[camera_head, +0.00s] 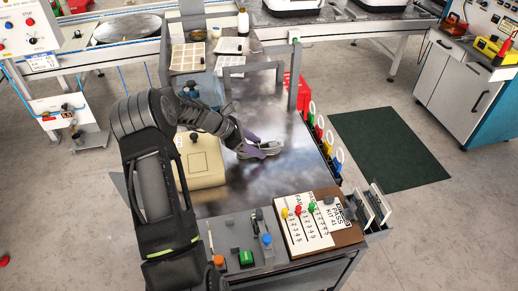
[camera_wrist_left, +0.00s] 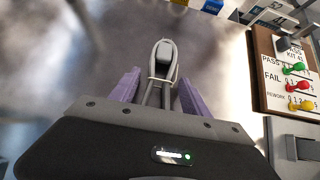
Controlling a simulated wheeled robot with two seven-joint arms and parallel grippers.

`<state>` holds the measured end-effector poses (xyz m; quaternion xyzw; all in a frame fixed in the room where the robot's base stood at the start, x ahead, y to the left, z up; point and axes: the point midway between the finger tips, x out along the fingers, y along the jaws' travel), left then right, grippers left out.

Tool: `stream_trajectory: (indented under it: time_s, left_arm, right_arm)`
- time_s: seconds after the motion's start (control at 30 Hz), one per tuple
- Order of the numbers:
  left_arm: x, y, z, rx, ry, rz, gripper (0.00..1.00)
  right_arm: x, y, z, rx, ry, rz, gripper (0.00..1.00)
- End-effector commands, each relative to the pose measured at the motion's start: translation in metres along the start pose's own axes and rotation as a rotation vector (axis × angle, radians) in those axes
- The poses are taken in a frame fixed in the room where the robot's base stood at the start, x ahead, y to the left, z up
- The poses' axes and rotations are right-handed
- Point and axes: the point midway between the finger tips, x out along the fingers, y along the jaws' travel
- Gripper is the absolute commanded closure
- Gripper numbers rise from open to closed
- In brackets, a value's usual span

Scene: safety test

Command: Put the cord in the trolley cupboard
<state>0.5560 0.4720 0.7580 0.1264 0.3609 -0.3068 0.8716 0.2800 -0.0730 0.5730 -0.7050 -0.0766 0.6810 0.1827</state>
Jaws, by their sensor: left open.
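The cord (camera_head: 268,150) is a small grey looped bundle lying on the dark metal worktop (camera_head: 285,180). In the left wrist view the cord (camera_wrist_left: 163,62) stretches away between the two fingers, with a dark plug-like part inside its loop. My left gripper (camera_head: 247,143) reaches down to the cord with its purple fingers. In the left wrist view the gripper (camera_wrist_left: 158,90) is open, one finger on each side of the cord, with gaps visible. A white cabinet with teal sides (camera_head: 452,84) stands at the right, its doors shut; I cannot tell if it is the trolley cupboard.
A beige box (camera_head: 201,163) stands left of the cord, under my arm. A board with coloured pegs (camera_head: 310,225) lies at the near end. Coloured-handled tools (camera_head: 325,140) line the right edge. A green mat (camera_head: 388,147) lies on open floor beyond.

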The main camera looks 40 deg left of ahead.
Motion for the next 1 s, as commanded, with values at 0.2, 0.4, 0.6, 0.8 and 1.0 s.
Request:
stream_trajectory:
  time_s: [0.2,0.4,0.6,0.8,1.0]
  left_arm:
    - [0.0042,0.0007,-0.0003,0.000,0.001,0.002,0.45]
    - [0.0040,0.0006,-0.0003,0.000,0.001,0.002,0.45]
    - [0.0039,0.0005,-0.0003,0.000,0.001,0.002,0.45]
    - [0.0039,0.0005,-0.0003,0.000,0.001,0.002,0.59]
    - [0.0038,0.0005,-0.0003,0.000,0.001,0.002,0.75]
  right_arm:
    - [-0.0003,-0.0001,0.0001,0.000,0.000,0.000,1.00]
    - [-0.0002,-0.0001,0.0001,0.000,0.000,0.000,1.00]
    - [-0.0002,-0.0001,0.0001,0.000,0.000,0.000,1.00]
    - [-0.0003,-0.0001,0.0001,0.000,0.000,0.000,1.00]
    - [-0.0003,-0.0001,0.0001,0.000,0.000,0.000,1.00]
